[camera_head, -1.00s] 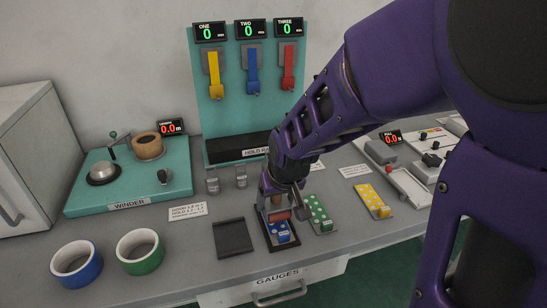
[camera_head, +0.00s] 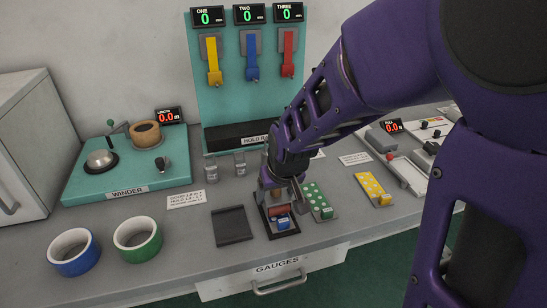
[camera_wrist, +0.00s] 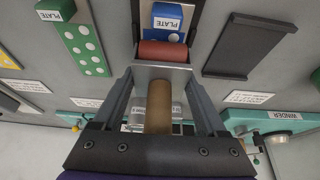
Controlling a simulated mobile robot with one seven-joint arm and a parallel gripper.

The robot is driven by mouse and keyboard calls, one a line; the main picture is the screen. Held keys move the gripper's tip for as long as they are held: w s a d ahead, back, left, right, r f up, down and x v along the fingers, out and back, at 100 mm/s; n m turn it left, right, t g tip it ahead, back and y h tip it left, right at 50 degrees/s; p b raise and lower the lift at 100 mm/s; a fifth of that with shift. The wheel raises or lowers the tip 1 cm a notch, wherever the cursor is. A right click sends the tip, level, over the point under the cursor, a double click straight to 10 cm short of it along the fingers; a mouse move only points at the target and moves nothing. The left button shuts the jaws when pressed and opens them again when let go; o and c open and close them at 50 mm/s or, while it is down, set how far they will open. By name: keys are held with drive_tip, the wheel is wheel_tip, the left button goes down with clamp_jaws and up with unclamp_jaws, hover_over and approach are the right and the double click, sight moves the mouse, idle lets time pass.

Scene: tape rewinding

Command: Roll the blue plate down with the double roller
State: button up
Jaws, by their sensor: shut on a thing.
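The blue plate (camera_head: 272,225) lies in a dark tray on the bench, with a blue block labelled PLATE (camera_wrist: 167,17) at its near end. The roller (camera_head: 284,210) has a red cylinder, which shows in the wrist view (camera_wrist: 163,51) across the plate just beside the block. Its metal bracket and tan handle (camera_wrist: 158,105) lie between my fingers. My gripper (camera_wrist: 162,76) is shut on the roller. Whether the cylinder presses on the plate is unclear. Much of the plate is hidden by the roller and gripper.
A green spotted plate (camera_head: 318,200) stands close on the right and a yellow one (camera_head: 372,189) farther right. An empty dark pad (camera_head: 233,225) is on the left.

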drive_tip(key=shift+f+b, duration=0.35)
drive_tip(key=shift+f, duration=0.05)
idle(0.5)
drive_tip(key=shift+w+a, duration=0.1)
drive_tip(key=shift+w, duration=0.15)
drive_tip(key=shift+w+a, duration=0.15)
drive_tip(key=shift+w, duration=0.5)
drive_tip(key=shift+w+a, duration=0.25)
drive_tip(key=shift+w, duration=0.65)
drive_tip(key=shift+w+a, duration=0.2)
drive_tip(key=shift+w, duration=0.4)
drive_tip(key=shift+s, duration=0.15)
